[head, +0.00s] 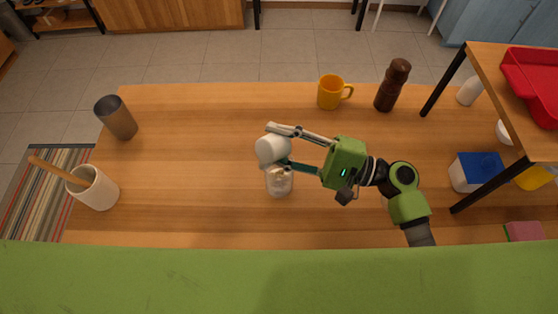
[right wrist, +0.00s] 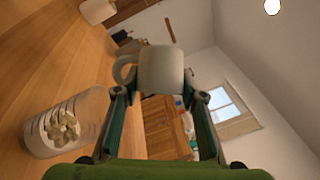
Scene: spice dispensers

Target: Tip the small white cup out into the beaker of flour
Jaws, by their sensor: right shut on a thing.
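My right gripper (head: 279,146) is shut on the small white cup (head: 272,149) and holds it above the table. The cup also shows between the fingers in the right wrist view (right wrist: 161,70), tilted far over onto its side, its handle towards the table. Its inside is hidden. The clear beaker (head: 279,183) stands upright on the table just below the cup. In the right wrist view the beaker (right wrist: 62,125) shows pale lumps (right wrist: 62,127) inside, on white matter like flour. My left gripper is not in view.
A grey tumbler (head: 117,118) and a cream crock (head: 95,190) with a wooden tool stand at the left. A yellow mug (head: 331,92) and a brown mill (head: 393,85) stand at the back. A raised shelf (head: 490,75) is at the right. The table left of the beaker is clear.

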